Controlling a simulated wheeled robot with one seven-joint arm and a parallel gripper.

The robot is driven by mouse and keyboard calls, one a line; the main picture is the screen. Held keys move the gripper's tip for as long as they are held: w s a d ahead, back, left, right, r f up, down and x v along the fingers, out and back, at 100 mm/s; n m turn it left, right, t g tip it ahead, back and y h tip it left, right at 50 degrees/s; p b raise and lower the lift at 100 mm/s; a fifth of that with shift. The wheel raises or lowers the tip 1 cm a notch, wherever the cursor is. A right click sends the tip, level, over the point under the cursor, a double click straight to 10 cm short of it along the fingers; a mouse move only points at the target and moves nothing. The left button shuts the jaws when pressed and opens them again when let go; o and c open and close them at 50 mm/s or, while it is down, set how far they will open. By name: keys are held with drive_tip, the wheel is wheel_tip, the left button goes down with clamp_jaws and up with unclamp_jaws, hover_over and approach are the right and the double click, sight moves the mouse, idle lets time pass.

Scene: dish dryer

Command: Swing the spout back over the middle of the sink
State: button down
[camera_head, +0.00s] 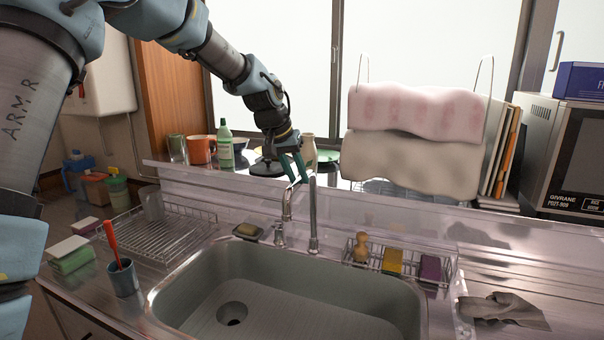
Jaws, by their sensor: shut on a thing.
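The metal spout (313,215) stands at the back edge of the sink (290,262), with one upright pipe rising from the tap base (280,237) and another hanging to its right. The right pipe's lower end shows in front of the sink's back rim, right of the tap base. My gripper (297,170), with green fingers, is at the top of the spout and shut on it. The fingers partly hide the spout's top bend. How far the spout's end reaches over the basin is hard to tell.
A wire rack (362,251) with a sponge and other items stands right of the spout. A dish rack (165,237) and a cup with a red brush (122,277) are on the left. A ledge behind holds a mug (201,149) and a bottle (226,146). The basin is empty.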

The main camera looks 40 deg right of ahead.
drive_tip(key=shift+w+a, duration=0.1)
idle(0.3)
drive_tip(key=c, duration=0.7)
unclamp_jaws()
drive_tip(key=b+v, duration=0.3)
drive_tip(key=v, duration=0.7)
drive_tip(key=shift+a+r, duration=0.15)
drive_tip(key=shift+r, duration=0.25)
